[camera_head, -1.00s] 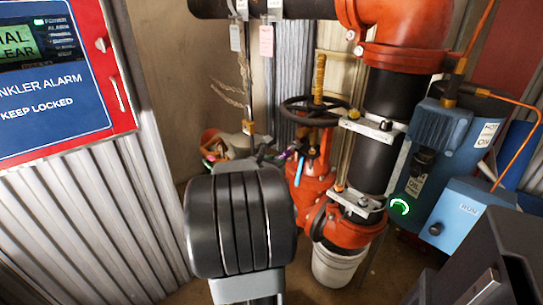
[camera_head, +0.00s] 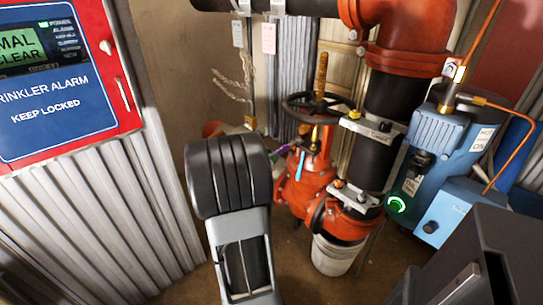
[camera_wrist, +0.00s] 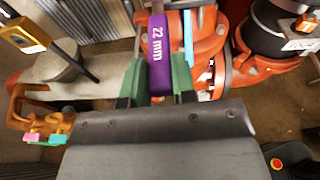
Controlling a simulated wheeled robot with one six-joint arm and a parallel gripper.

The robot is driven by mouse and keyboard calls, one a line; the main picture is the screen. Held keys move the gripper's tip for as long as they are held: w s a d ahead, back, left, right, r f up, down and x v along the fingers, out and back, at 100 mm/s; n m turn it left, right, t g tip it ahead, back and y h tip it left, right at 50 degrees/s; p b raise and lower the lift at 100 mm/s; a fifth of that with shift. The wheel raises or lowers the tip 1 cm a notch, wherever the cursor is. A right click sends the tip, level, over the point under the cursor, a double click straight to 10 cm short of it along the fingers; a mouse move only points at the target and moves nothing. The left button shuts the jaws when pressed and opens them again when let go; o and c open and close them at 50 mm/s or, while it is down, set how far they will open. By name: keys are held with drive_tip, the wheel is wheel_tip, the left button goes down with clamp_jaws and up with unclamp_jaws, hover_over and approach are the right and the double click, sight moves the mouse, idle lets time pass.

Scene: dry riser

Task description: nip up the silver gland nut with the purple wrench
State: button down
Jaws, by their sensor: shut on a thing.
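The purple wrench (camera_wrist: 161,60), marked 22 mm, stands between the green fingers of my gripper (camera_wrist: 158,86), which is shut on it. Its far end runs out of the top of the wrist view. The red valve (camera_head: 303,185) stands right of my arm in the head view, under a dark handwheel (camera_head: 305,104) on a brass-coloured stem. In the wrist view, the red valve body (camera_wrist: 207,50) lies just beyond and right of the wrench. I cannot make out the silver gland nut in either view.
A light blue bar (camera_head: 301,164) stands at the valve. A black pipe (camera_head: 370,151) with clamps and a blue unit (camera_head: 442,140) stand to its right. A white bucket (camera_head: 335,255) is below. The red alarm panel (camera_head: 62,75) is at left. Bare floor shows in front.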

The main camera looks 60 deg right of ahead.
drive_tip(key=w+d+m+g+y+p, duration=0.3)
drive_tip(key=w+d+m+g+p, duration=0.1)
drive_tip(key=w+m+g+p, duration=0.1)
drive_tip(key=shift+w+m+g+y, duration=0.4)
drive_tip(key=shift+w+g, duration=0.45)
drive_tip(key=shift+g, duration=0.05)
idle(0.6)
drive_tip(key=shift+w+p, duration=0.1)
drive_tip(key=shift+p, duration=0.25)
idle(0.4)
